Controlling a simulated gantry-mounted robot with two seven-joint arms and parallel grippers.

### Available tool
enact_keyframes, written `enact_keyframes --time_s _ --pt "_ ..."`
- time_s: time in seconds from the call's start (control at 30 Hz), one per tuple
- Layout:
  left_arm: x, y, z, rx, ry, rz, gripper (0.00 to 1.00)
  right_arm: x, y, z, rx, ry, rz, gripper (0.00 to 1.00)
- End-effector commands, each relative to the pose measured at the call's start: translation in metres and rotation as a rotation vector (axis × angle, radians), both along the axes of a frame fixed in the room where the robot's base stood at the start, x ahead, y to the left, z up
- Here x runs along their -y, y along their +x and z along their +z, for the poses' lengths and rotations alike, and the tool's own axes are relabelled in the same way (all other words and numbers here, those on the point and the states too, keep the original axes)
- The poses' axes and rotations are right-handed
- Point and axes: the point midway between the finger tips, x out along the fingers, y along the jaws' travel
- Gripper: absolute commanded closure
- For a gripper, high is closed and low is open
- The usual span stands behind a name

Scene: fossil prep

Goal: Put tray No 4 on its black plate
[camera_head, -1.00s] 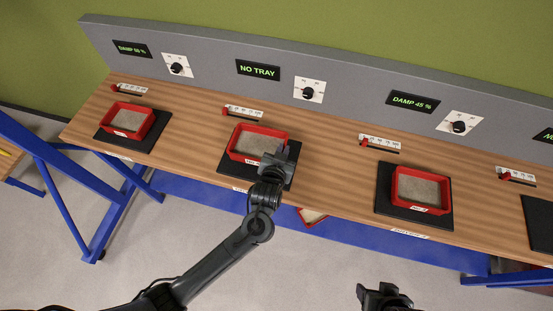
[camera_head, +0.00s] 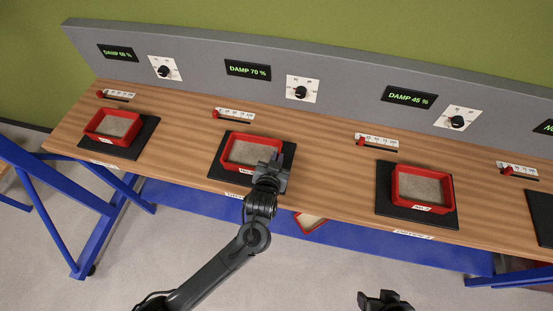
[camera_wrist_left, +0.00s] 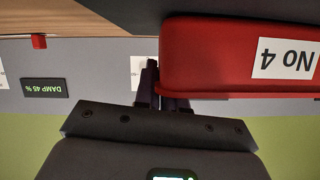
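Tray No 4 is a red tray (camera_head: 228,150) of pale grit. It lies on the second black plate from the left (camera_head: 222,174) in the head view. The display behind it reads DAMP 70 %. My left gripper (camera_head: 269,170) is at the tray's front right corner. In the left wrist view the picture is upside down; the tray wall labelled No 4 (camera_wrist_left: 235,65) meets the black plate (camera_wrist_left: 220,10). The left fingers (camera_wrist_left: 163,88) are close together around the tray's side wall. My right gripper (camera_head: 385,301) is at the bottom edge, partly cut off, away from the bench.
Other red trays sit on plates at left (camera_head: 91,123) and right (camera_head: 397,187). A far right plate (camera_head: 540,215) shows no tray. Another red tray (camera_head: 297,221) shows below the bench's front edge. Sliders (camera_head: 234,115) and dials (camera_head: 301,91) stand behind.

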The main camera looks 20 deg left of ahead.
Motion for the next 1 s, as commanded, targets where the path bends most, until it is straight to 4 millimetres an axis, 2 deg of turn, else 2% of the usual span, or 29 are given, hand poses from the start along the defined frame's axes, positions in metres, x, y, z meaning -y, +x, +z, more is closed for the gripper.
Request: enact_keyframes --time_s 0.03,0.17,0.57,0.77,1.0 --pt "0.0 0.0 0.0 0.0 0.0 0.0 0.84 0.0 0.0 0.0 0.0 0.001 -0.001 0.34" --pt "0.0 0.0 0.0 -0.001 0.0 0.0 0.65 -0.001 0.0 0.0 0.0 0.004 -0.002 0.34" --pt "0.001 -0.004 0.003 -0.001 -0.001 0.0 0.65 -0.001 0.0 0.001 0.001 0.002 0.0 0.34" --pt "0.003 -0.027 0.013 -0.001 -0.003 -0.002 0.65 0.001 0.0 0.004 0.001 -0.003 0.003 0.34" --pt "0.007 -0.068 0.03 -0.001 -0.003 -0.002 0.65 0.001 0.0 0.008 0.001 -0.007 0.005 0.34"
